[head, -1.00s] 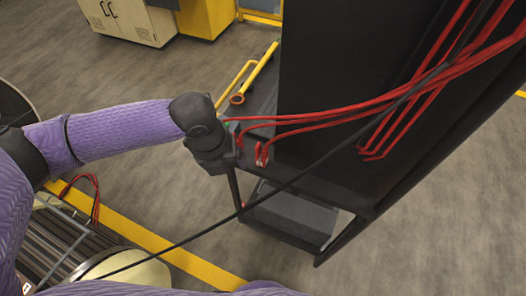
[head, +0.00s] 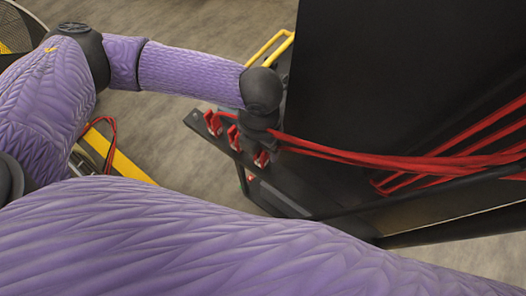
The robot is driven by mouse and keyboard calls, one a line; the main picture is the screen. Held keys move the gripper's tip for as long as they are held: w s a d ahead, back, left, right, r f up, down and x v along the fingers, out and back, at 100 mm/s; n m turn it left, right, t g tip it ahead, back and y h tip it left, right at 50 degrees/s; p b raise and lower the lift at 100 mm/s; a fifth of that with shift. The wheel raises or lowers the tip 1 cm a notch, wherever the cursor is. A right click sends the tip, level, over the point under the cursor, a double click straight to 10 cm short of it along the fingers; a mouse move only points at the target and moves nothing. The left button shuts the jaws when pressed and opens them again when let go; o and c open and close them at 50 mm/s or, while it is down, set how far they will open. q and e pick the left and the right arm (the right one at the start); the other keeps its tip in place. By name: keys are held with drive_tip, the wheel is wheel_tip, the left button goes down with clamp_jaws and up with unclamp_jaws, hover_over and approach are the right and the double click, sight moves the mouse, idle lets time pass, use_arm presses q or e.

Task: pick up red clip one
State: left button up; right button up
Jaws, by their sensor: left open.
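Three small red clips sit along the front edge of a dark ledge in the head view: a left one (head: 212,122), a middle one (head: 234,138) and a right one (head: 262,158). I cannot tell which is clip one. Red cables run from near the clips to the right. My left gripper (head: 259,130) points down just behind the clips, close to the middle and right ones. Its fingertips are mostly hidden, and I see nothing held in it. I cannot tell whether it touches a clip or cable. My right gripper is out of view.
A tall black panel (head: 390,70) stands right of my left gripper, with bundled red cables (head: 400,160) across it. A yellow rail (head: 268,47) is behind my wrist. A purple arm link of mine fills the foreground. Grey floor is open at the upper left.

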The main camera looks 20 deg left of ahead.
use_arm(q)
wheel_tip(320, 180, down, 4)
drive_tip(key=shift+r, duration=0.1)
clamp_jaws()
